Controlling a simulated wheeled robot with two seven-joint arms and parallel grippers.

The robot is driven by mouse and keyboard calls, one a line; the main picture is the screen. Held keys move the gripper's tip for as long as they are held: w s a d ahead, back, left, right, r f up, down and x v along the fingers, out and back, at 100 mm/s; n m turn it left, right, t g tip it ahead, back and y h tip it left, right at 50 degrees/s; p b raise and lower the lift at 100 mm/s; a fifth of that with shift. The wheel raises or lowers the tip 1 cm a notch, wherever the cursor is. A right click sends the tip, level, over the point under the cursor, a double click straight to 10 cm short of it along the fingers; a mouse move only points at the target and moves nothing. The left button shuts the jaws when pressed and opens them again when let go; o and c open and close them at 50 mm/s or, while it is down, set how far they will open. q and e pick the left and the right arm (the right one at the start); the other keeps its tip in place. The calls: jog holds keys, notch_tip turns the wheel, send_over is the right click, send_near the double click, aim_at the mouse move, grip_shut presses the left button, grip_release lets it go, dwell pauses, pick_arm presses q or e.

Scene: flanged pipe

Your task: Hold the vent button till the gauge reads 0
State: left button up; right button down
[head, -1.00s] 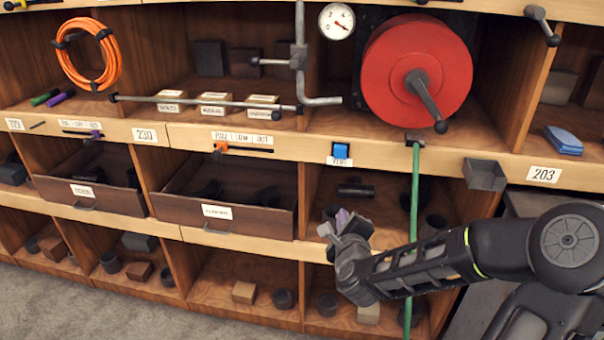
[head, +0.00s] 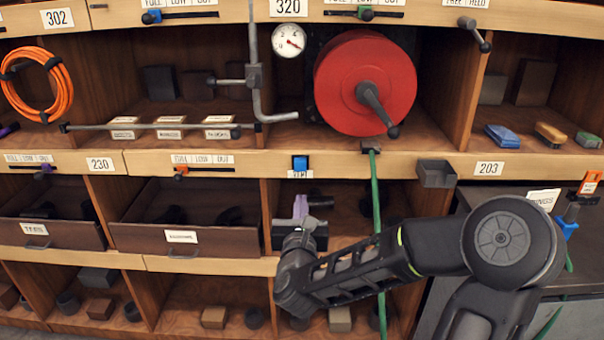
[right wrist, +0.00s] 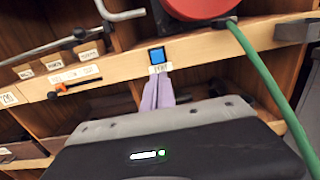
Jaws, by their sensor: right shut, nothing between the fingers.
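The blue vent button (head: 300,162) sits on the wooden shelf edge, with a white label under it. It also shows in the right wrist view (right wrist: 157,54). The round white gauge (head: 288,40) stands above it near the red reel; its red needle points to the lower right, off the 0 side, and I cannot read it exactly. My right gripper (head: 300,203) is shut and empty, its purple fingers pointing up just below the button. In the right wrist view the fingertips (right wrist: 158,76) overlap the label's lower part; I cannot tell whether they touch. My left gripper is not in view.
The red reel (head: 365,82) with its dark crank stands right of the gauge. A green hose (head: 376,195) hangs just right of my right gripper. A grey bent pipe (head: 256,95) is at upper left. A grey open box (head: 436,174) juts from the shelf edge.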

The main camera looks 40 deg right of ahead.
aim_at(303, 167)
jog(key=x, duration=1.4)
jog(key=shift+b, duration=0.35)
